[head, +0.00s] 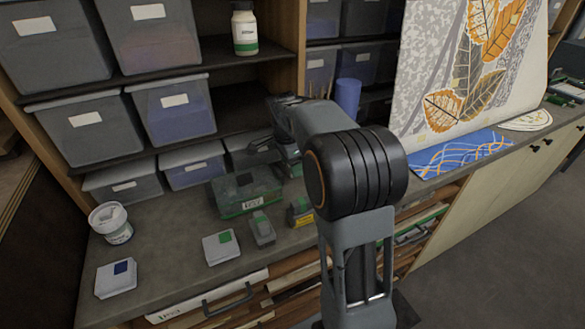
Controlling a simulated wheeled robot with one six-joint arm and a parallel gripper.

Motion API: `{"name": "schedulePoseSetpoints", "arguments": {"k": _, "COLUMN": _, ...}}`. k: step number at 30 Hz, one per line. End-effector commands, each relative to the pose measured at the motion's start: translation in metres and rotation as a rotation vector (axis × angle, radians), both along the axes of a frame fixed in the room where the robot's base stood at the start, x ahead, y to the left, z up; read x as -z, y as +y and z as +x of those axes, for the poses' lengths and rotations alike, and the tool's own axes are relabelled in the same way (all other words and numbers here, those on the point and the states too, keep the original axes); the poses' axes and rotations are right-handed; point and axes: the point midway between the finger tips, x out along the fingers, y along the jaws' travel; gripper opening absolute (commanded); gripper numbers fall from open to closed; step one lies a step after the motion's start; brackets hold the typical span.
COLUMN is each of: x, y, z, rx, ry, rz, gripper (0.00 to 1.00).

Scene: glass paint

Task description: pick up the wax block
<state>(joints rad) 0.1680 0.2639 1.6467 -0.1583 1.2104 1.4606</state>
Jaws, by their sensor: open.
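I cannot tell for sure which item is the wax block. One pale squarish block with a green patch (222,247) lies on the grey counter (180,262). Another pale block with a dark blue patch (116,278) lies to its left, near the front edge. A small grey piece with a green top (262,229) stands to the right of the green-patched block. My gripper (264,147) is open above the back of the counter, behind these items and apart from them. My arm partly hides its jaws, and I see nothing held.
A small yellow and dark box (300,213) sits beside my arm. A white tub (111,223) stands at left. Grey bins (78,130) fill the shelves behind. Bare counter lies between the two pale blocks.

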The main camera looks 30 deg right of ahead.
Motion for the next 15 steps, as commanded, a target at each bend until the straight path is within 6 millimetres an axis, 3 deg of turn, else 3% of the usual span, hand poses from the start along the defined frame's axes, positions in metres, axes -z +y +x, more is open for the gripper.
{"name": "schedulePoseSetpoints", "arguments": {"k": 6, "x": 0.0002, "y": 0.0000, "z": 0.0000, "rx": 0.000, "ry": 0.000, "rz": 0.000, "gripper": 0.58}}
{"name": "schedulePoseSetpoints", "arguments": {"k": 15, "x": 0.0000, "y": 0.0000, "z": 0.0001, "rx": 0.000, "ry": 0.000, "rz": 0.000, "gripper": 0.29}}
